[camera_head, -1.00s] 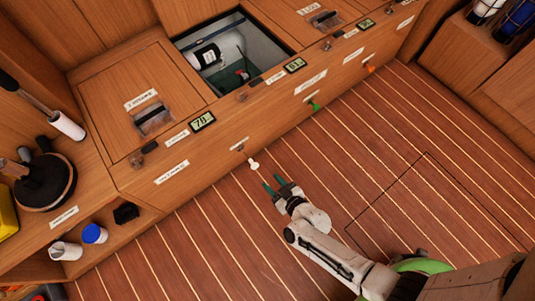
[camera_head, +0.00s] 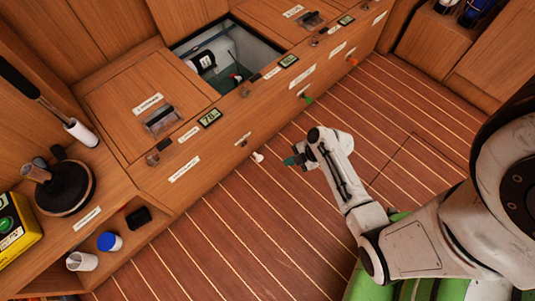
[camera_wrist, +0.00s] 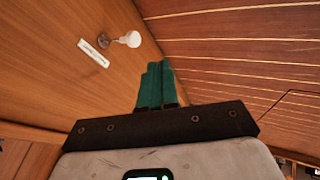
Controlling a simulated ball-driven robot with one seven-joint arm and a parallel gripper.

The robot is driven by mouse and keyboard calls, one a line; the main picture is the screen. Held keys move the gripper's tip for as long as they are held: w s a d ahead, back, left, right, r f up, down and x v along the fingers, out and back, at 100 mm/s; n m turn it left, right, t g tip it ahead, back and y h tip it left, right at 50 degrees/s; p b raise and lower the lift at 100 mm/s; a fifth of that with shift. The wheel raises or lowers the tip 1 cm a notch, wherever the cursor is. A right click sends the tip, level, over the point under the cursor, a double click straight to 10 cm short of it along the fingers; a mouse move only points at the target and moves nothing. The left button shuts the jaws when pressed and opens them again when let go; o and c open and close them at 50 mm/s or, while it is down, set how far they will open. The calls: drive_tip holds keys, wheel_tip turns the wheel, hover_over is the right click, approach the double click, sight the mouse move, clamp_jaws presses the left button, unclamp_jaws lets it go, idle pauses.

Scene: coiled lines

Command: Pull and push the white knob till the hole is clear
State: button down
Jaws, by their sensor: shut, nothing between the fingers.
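The white knob (camera_head: 257,157) sticks out on a short stem from the wooden locker front (camera_head: 222,160), low near the floor. It also shows in the wrist view (camera_wrist: 130,39), beside a white label (camera_wrist: 93,53). My gripper (camera_head: 290,161) has dark green fingers and is just right of the knob, with a small gap between them. In the wrist view the fingers (camera_wrist: 155,75) are together, empty, and point towards the knob without touching it. I cannot make out which hole the knob serves.
An open hatch (camera_head: 252,83) in the locker top shows a white cylinder (camera_head: 204,62) inside. A green knob (camera_head: 307,98) and an orange knob (camera_head: 352,62) stick out further along the front. The striped floor (camera_head: 220,240) is clear.

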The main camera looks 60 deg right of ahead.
drive_tip(key=w+f+b, duration=0.5)
drive_tip(key=w+f, duration=0.3)
drive_tip(key=w, duration=0.1)
drive_tip(key=shift+a, duration=0.35)
drive_tip(key=shift+w, duration=0.1)
